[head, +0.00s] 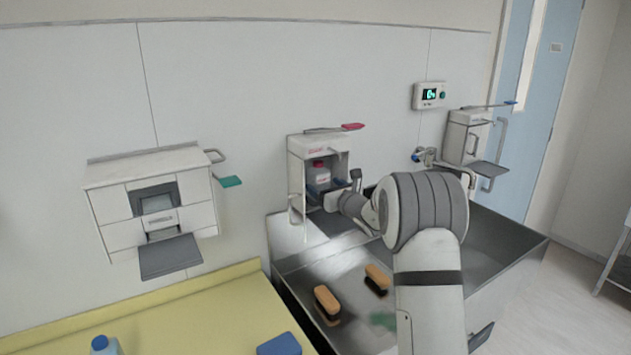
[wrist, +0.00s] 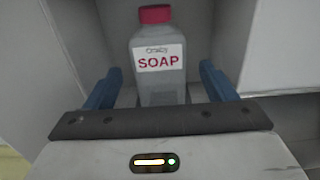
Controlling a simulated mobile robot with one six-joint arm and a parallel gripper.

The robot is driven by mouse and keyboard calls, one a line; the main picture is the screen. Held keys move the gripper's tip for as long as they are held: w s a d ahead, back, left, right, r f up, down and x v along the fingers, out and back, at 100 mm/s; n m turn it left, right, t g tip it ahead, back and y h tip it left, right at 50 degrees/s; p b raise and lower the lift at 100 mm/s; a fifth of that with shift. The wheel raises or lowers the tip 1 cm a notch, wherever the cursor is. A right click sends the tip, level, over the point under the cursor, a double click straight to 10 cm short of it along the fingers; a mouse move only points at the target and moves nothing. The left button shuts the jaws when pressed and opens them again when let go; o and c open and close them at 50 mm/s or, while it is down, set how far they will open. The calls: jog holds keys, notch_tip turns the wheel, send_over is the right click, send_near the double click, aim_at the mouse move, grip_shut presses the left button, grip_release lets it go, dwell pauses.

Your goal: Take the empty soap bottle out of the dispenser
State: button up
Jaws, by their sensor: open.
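The soap bottle (wrist: 160,85) stands upright in the dispenser, a translucent grey bottle with a red cap and a label reading SOAP. It also shows small in the head view (head: 319,173). The dispenser (head: 299,172) is an open-fronted white box on the wall, with a red lever on top. My gripper (wrist: 158,88) is open, with one blue finger on each side of the bottle's lower part. Gaps show between the fingers and the bottle. In the head view my gripper (head: 326,190) reaches into the dispenser's front. The bottle's base is hidden behind my gripper's body.
A metal sink (head: 510,240) lies below, with two brushes (head: 327,301) (head: 377,277) in it. A second dispenser (head: 462,140) with a lever hangs to the right. A white wall unit (head: 110,205) hangs left. A blue-capped bottle (head: 105,346) stands on the yellow counter (head: 215,315).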

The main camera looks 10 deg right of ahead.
aim_at(324, 184)
jog(key=shift+p+x, duration=1)
jog(key=shift+x, duration=1.25)
jog(key=shift+f, duration=0.2)
jog(key=c, duration=1)
jog(key=shift+c, duration=0.2)
jog(key=shift+d+r+b, duration=0.1)
jog(key=shift+r+b, duration=0.1)
jog(key=shift+b, duration=0.25)
